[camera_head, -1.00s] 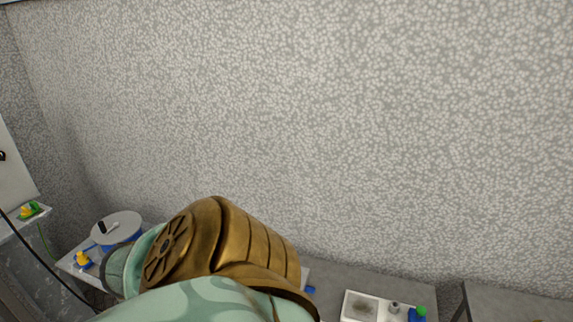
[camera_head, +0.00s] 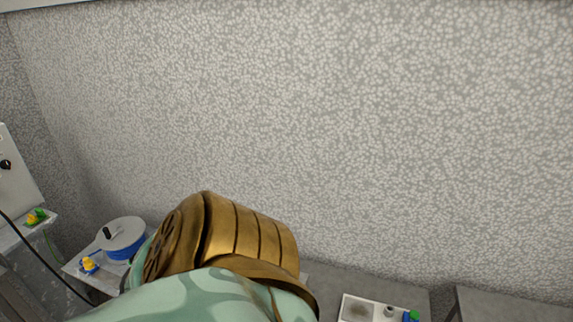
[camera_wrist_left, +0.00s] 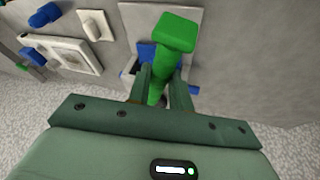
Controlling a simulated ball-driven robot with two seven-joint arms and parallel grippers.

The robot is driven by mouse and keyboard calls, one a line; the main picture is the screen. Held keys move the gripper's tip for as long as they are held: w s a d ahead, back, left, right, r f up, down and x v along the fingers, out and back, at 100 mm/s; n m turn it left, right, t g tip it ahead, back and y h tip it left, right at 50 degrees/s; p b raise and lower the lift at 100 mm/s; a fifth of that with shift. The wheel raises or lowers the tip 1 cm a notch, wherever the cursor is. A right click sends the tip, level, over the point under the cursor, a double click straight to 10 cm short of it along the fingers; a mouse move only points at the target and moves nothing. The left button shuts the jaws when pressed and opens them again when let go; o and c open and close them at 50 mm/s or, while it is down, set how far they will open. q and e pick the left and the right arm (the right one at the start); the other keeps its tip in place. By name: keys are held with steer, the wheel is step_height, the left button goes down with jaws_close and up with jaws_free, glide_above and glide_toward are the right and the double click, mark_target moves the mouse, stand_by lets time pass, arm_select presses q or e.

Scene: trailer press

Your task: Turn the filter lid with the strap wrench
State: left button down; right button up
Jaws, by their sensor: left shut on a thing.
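In the left wrist view my left gripper (camera_wrist_left: 160,88) is shut on a green handle (camera_wrist_left: 175,34) with a wide block-like end. The handle stands up between the two fingers. I cannot tell whether it belongs to the strap wrench, as its lower part is hidden by the fingers. A blue part (camera_wrist_left: 147,52) shows close behind it; its shape is mostly hidden, and I cannot make out the filter lid for sure. In the head view my left arm covers the lower middle and its gripper is out of sight. My right gripper is in neither view.
At lower left a grey-topped blue reel (camera_head: 124,232) and a yellow-and-blue part (camera_head: 88,265) are on a table. A white tray (camera_head: 373,308) stands at lower right. A white frame (camera_wrist_left: 64,52) is beside the handle in the wrist view. A speckled wall is behind.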

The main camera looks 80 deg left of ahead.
arm_select(q)
steer(key=w+d+n+y+p, duration=0.1)
steer(key=w+d+n+p, duration=0.1)
steer(key=p, duration=0.4)
steer(key=shift+w+d+n+g, duration=0.2)
steer(key=shift+w+n+g, duration=0.15)
steer(key=shift+n, duration=0.15)
steer(key=shift+p, duration=0.3)
